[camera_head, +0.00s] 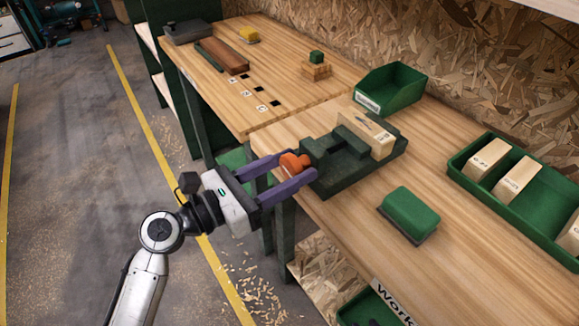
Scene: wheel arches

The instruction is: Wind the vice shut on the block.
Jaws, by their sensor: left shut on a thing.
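A dark green vice (345,168) sits at the front edge of the wooden bench. A pale wooden block (368,130) stands upright between its jaws; I cannot tell whether the near jaw touches it. An orange handle knob (293,163) sticks out of the vice's front end, over the bench edge. My left gripper (296,172) has its two purple fingers on either side of the orange knob, shut on it. Part of the knob is hidden by the fingers. My right gripper is not in view.
A green brush-like block (409,214) lies on the bench to the right of the vice. An empty green bin (391,88) stands behind it. A green tray (515,185) with wooden blocks is at the right. The bench front between them is clear.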

